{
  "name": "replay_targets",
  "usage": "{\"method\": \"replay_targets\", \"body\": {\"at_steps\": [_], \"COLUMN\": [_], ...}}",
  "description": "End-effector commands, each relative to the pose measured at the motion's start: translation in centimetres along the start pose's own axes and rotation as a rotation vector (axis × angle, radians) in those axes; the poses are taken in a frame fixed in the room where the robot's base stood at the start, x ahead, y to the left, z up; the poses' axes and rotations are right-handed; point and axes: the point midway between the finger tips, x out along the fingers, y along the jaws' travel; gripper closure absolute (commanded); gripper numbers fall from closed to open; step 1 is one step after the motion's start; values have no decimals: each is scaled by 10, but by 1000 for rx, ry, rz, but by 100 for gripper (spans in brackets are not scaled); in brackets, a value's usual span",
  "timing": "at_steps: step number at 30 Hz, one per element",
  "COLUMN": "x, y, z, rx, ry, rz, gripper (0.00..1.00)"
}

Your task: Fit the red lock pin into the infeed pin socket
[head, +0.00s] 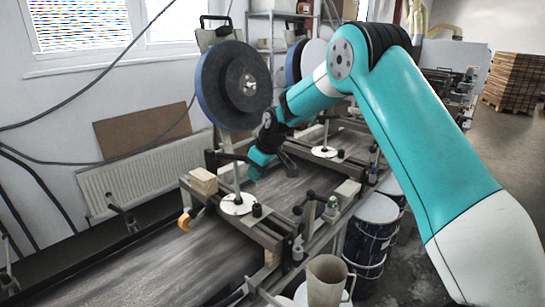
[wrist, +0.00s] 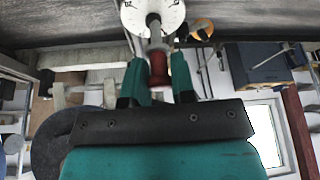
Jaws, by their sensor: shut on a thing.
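My gripper (head: 256,166) reaches down over the grey conveyor, right of a white disc with an upright post. In the wrist view, my gripper (wrist: 158,66) has its two teal fingers shut on the red lock pin (wrist: 158,70). The pin shows as a red spool-like body between the fingertips. A white disc (wrist: 136,16) with a grey post lies beyond it, in line with the pin; I cannot tell whether they touch. In the head view the pin is hidden by my gripper. I cannot make out the infeed pin socket for certain.
A large blue-rimmed wheel (head: 229,88) stands left of my arm. A beige jug (head: 325,282) and blue drums (head: 371,235) stand at the right. The near conveyor belt (head: 150,262) is clear.

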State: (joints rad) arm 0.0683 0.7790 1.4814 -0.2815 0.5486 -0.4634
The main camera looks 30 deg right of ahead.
Motion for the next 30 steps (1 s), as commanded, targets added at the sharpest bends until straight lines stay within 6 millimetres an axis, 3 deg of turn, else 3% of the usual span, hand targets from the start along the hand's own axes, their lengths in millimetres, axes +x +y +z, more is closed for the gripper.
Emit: {"method": "replay_targets", "body": {"at_steps": [17,30], "x": [7,40], "y": [-1,0], "z": [-2,12], "rx": [-2,-1], "ry": [0,0], "rz": [3,2], "gripper": [100,100]}}
